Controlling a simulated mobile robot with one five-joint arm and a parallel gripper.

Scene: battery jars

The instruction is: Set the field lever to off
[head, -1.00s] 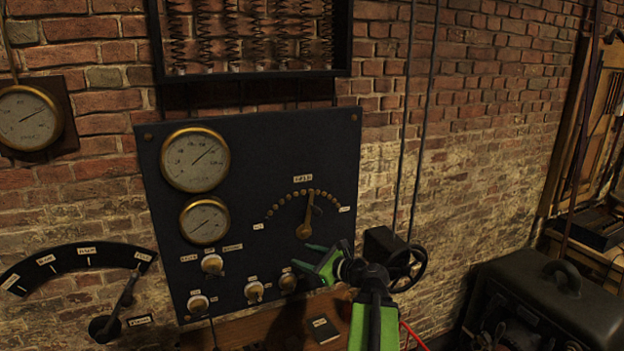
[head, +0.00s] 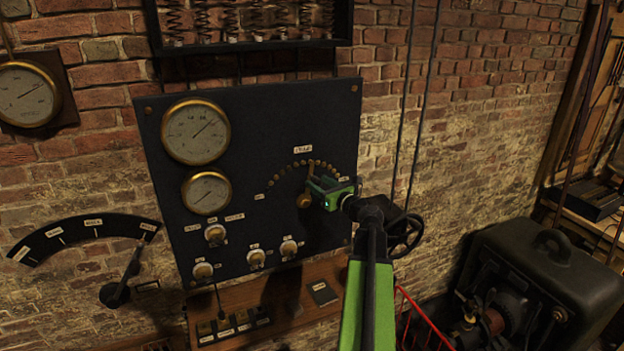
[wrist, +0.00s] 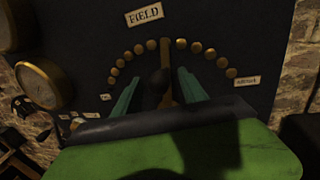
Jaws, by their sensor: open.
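The field lever (head: 311,170) is a brass arm on the dark panel, pointing nearly straight up from its round pivot (head: 304,201). An arc of brass studs (wrist: 125,56) runs to both sides, with a small label at each end; neither is clearly readable. My gripper (head: 316,184) is at the lever, partly covering it in the head view. In the wrist view my gripper's green fingers (wrist: 160,78) are open, one on each side of the lever. Contact cannot be told.
Two round gauges (head: 196,132) are left of the lever, and several white knobs (head: 288,248) are below. A small wheel (head: 404,236) is right of the panel. A wooden shelf (head: 280,295) juts out below. A dark machine (head: 545,285) stands at right.

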